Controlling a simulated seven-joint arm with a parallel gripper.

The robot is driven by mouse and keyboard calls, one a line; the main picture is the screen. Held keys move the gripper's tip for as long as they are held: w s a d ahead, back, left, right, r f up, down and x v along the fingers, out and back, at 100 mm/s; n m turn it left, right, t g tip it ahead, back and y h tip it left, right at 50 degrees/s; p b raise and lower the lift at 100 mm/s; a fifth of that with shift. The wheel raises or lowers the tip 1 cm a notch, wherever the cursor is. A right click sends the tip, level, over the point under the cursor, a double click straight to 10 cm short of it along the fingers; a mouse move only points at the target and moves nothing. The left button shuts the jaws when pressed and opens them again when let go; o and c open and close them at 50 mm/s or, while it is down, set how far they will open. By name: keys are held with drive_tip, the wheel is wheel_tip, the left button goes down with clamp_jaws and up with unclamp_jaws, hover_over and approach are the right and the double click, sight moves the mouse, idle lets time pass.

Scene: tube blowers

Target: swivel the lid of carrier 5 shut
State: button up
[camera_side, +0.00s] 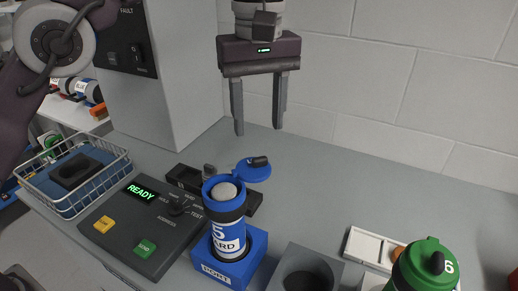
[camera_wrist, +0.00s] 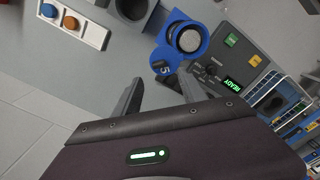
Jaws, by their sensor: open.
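Carrier 5 (camera_side: 228,228) is a blue and white canister standing upright in a blue holder (camera_side: 262,262) labelled PORT. Its blue lid (camera_side: 253,171) is swung out to the side, leaving the mouth open, and a pale round item (camera_side: 224,191) shows inside. In the wrist view the open mouth (camera_wrist: 188,38) and the lid (camera_wrist: 164,68) marked 5 sit side by side. My gripper (camera_side: 258,132) is open and empty. It hangs above and behind the lid, clear of it. In the wrist view its fingers (camera_wrist: 158,95) point toward the lid.
A control panel (camera_side: 150,255) with a READY display stands left of the holder, with a wire basket (camera_side: 72,180) beyond it. An empty grey holder (camera_side: 278,282) and green-lidded carrier 6 (camera_side: 422,264) are to the right.

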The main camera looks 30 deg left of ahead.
sight(253, 165)
wheel_tip(253, 165, down, 7)
drive_tip(key=shift+f, duration=0.1)
idle(0.3)
clamp_jaws()
